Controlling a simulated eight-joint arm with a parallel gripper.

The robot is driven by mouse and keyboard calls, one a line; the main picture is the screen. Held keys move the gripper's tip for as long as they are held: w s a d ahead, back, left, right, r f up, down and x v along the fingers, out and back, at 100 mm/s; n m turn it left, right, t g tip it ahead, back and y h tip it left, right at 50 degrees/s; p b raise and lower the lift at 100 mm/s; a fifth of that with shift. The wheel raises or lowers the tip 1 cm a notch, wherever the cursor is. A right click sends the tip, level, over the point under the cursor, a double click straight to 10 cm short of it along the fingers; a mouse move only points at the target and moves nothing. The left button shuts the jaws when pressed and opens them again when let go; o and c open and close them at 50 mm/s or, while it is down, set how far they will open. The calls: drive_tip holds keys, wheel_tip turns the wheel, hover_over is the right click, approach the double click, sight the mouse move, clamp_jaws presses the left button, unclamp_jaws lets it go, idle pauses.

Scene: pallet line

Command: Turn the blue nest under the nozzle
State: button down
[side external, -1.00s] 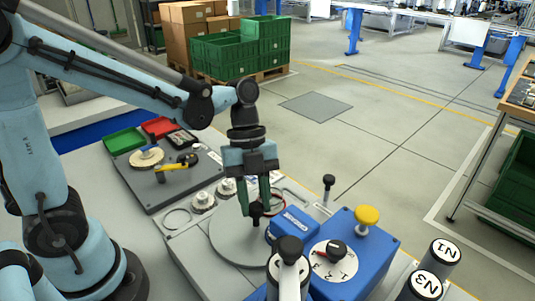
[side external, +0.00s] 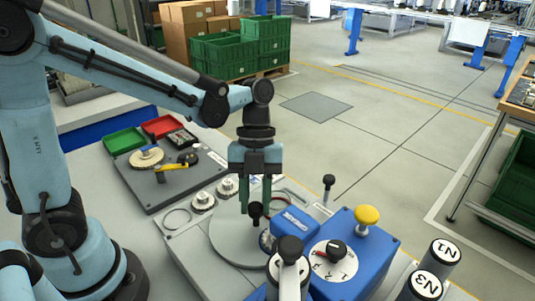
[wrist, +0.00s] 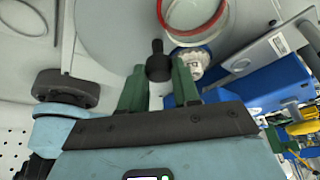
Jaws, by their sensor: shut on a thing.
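My gripper (side external: 257,206) is shut on a black knob (side external: 255,219) that stands on a round grey turntable (side external: 226,235). In the wrist view the knob (wrist: 158,62) sits between the green fingers of my gripper (wrist: 158,78). A red ring nest (wrist: 211,31) lies on the turntable in the wrist view. A small pale ribbed part with a blue rim (wrist: 190,62) shows beside the right finger; it may be the blue nest, partly hidden. A blue block (side external: 294,226) overhangs the turntable's right side. I cannot make out the nozzle tip.
A blue box with a numbered dial (side external: 334,262) and yellow button (side external: 367,215) stands at right. A black-topped post (side external: 289,252) stands in front.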

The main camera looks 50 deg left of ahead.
idle(0.4)
drive_tip(key=c, duration=0.8)
unclamp_jaws()
drive_tip(key=shift+r, duration=0.1)
drive_tip(key=v, duration=1.2)
drive_tip(key=s+a+f+n+t+y, duration=0.1)
drive_tip(key=f+n+t, duration=0.1)
drive_tip(key=n, duration=0.7)
drive_tip(key=s+a+f+n+t+y, duration=0.1)
drive_tip(key=a+f+n+t, duration=0.1)
drive_tip(key=n+t, duration=0.3)
drive_tip(key=s+a+f+n+t+y, duration=0.1)
drive_tip(key=a+f+n+t, duration=0.1)
drive_tip(key=n, duration=1.1)
drive_tip(key=shift+s+a+f+t, duration=0.15)
drive_tip(key=shift+s+f+t, duration=0.25)
drive_tip(key=shift+t, duration=0.3)
